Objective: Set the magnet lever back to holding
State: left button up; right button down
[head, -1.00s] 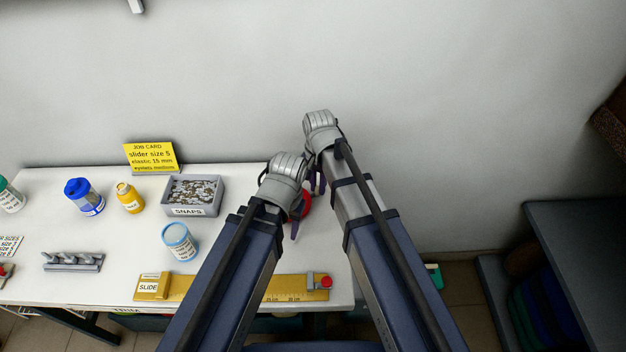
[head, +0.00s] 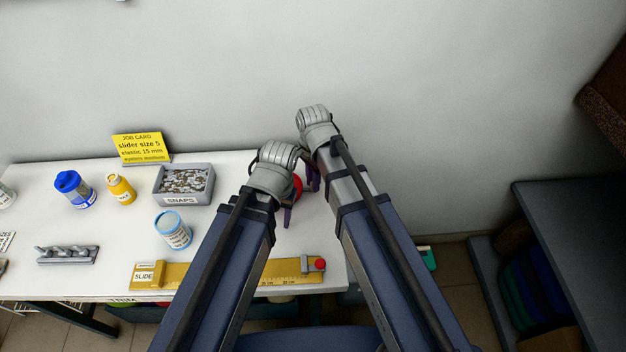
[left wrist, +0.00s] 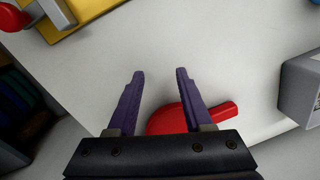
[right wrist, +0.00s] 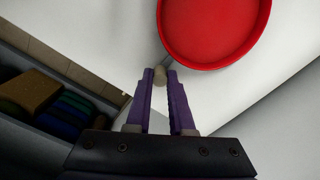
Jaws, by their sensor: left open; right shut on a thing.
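A red round piece (head: 298,187) stands near the right end of the white table, mostly hidden behind my grippers in the head view. In the right wrist view its red disc (right wrist: 213,30) is large, with a thin stem and pale knob (right wrist: 160,74) beside it, which looks like the lever. My right gripper (right wrist: 160,82) is shut on that knob. My left gripper (left wrist: 160,73) is open, its fingers over the table, with a red part and tab (left wrist: 190,118) showing behind and beside them. Nothing shows between its fingertips. Lever position cannot be read.
A grey snaps tray (head: 183,199), a light blue jar (head: 172,230) and a yellow slide ruler (head: 225,273) with a red knob lie to the left and front. The wall is behind. A dark shelf (head: 570,215) stands right, beyond a floor gap.

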jog(key=c, duration=0.8)
grip_release()
jog(key=shift+o, duration=0.2)
notch_tip(320, 180, up, 8)
jog(key=p, duration=0.8)
pick_arm(q)
notch_tip(320, 180, up, 8)
jog(key=shift+f, duration=0.1)
pick_arm(e)
jog(key=shift+f, duration=0.15)
